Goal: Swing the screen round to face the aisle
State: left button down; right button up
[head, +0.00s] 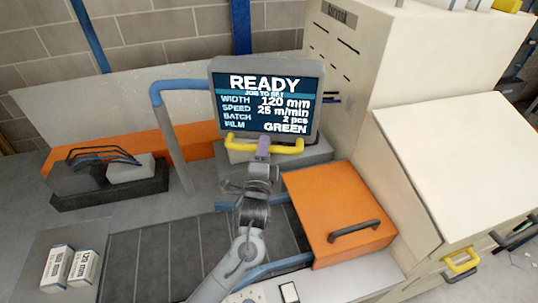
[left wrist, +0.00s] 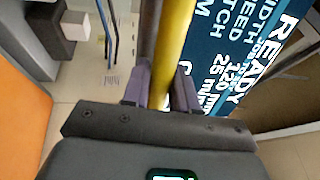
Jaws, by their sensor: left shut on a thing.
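The screen (head: 268,95) is a grey-framed display on a blue arm (head: 157,92). Its dark face is turned toward my head camera and reads READY, width 120 mm, speed 25 m/min, batch 2 pcs, film GREEN. A yellow handle (head: 290,149) runs along its lower edge. My left gripper (head: 264,147) is shut on the middle of this handle. In the left wrist view, the fingers (left wrist: 160,88) close around the yellow bar (left wrist: 174,45), with the lettered screen face (left wrist: 232,60) just beside it. My right gripper is not in view.
An orange lid with a dark handle (head: 325,195) lies right of my left arm. A large cream cabinet (head: 455,150) stands at the right. Two small labelled boxes (head: 82,267) sit at lower left, and a dark tray (head: 100,192) lies behind them. A brick wall is behind.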

pick_arm(q)
jog(key=c, duration=1)
grip_release()
jog(key=s, duration=0.3)
jog(key=s+f+b, duration=0.1)
jog(key=s, duration=0.3)
jog(key=s+f, duration=0.1)
jog(key=s, duration=0.2)
jog(key=shift+s+a, duration=0.25)
jog(key=shift+a, duration=0.05)
